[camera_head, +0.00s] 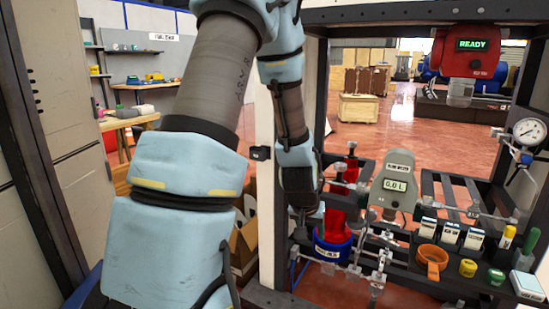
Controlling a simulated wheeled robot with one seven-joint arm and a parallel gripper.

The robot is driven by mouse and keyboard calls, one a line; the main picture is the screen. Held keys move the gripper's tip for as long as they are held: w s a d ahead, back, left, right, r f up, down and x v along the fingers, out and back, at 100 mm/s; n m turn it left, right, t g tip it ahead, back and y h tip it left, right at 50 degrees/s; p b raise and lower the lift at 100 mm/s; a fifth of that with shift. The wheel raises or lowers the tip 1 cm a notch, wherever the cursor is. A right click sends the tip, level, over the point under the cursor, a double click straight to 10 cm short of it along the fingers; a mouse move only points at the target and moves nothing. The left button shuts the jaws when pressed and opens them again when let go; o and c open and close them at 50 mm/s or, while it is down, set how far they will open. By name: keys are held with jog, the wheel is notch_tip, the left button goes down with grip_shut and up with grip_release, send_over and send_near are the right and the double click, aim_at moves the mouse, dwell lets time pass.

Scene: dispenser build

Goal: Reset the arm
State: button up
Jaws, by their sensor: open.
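My arm (180,200) fills the left and middle of the head view, rising to the top edge and bending down again. My gripper (306,213) hangs at the end of the downward link, left of the red cylinder (338,205). It is open, and I see nothing held in it. The fingertips are small and dark, so their exact gap to nearby parts is hard to tell.
The red cylinder stands in a blue collar (333,248) among pipes and valves. A grey meter (391,187) reads "0.0 L". A red unit (472,50) shows "READY". An orange ring-shaped holder (431,260), small boxes and bottles crowd the right shelf. A dark frame post (313,100) stands close to my arm.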

jog(key=s+a+r+n+g+y, duration=0.1)
jog(key=s+a+r, duration=0.4)
jog(key=a, duration=0.3)
jog(key=s+a+r+n+g+y, duration=0.1)
jog(key=s+a+r+n+g, duration=0.1)
jog(key=s+a+r, duration=0.45)
notch_tip(320, 180, up, 19)
jog(key=w+a+p, duration=0.1)
jog(key=a+p, duration=0.1)
jog(key=p, duration=1.9)
jog(key=shift+r, duration=0.15)
jog(key=shift+w, duration=0.1)
dwell(1.4)
